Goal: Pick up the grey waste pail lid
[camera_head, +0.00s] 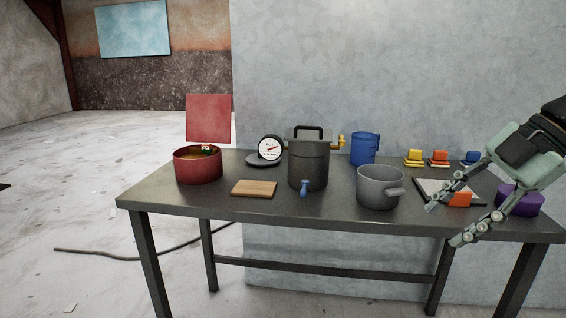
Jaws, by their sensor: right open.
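A grey open-topped pail (372,190) with a side handle stands at the table's front, right of the middle. No lid is on it. A flat dark grey round disc (254,162) lies at the back left, partly behind a round dial; I cannot tell whether it is the pail's lid. A dark grey cylinder (308,170) with a black handle on top stands in the middle. My right gripper (443,225) is open and empty. In the picture it is right of the pail, by the table's front edge, far from the disc. My left gripper is not in view.
The table (222,199) also holds a red pot (198,168), a wooden board (254,188), a white-faced dial (270,149), a blue container (363,149), several coloured blocks (438,157) and a purple container (528,203). A wall (400,70) stands close behind. The front left corner is clear.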

